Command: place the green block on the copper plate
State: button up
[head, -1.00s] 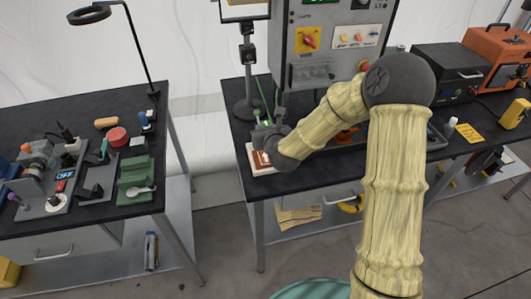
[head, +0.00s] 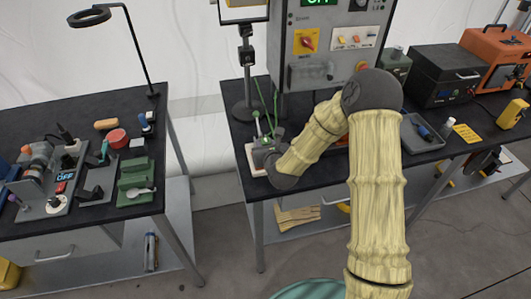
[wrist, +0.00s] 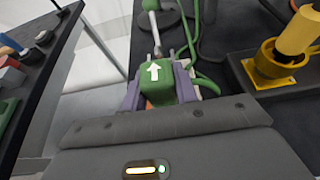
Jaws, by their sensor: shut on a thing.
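The green block (wrist: 157,84) with a white arrow on its top sits between the two fingers of my gripper (wrist: 160,92) in the wrist view. My gripper is shut on it. In the head view my gripper (head: 266,150) is low over the left end of the right-hand bench, at the pale base of the copper plate (head: 251,160). The copper face is mostly hidden behind my gripper there. A small orange-copper patch (wrist: 149,105) shows below the block in the wrist view. I cannot tell whether the block touches the plate.
A stand (head: 246,85) with green cables rises just behind my gripper. A grey control cabinet (head: 325,45) stands behind my arm. A yellow cylinder in a yellow holder (wrist: 278,62) is to the right in the wrist view. A cluttered second bench (head: 90,150) stands left, across a gap.

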jog(key=shift+w+f, duration=0.1)
jog(key=shift+f, duration=1.8)
jog(key=shift+d, duration=0.1)
jog(key=o, duration=1.1)
jog(key=shift+f, duration=0.1)
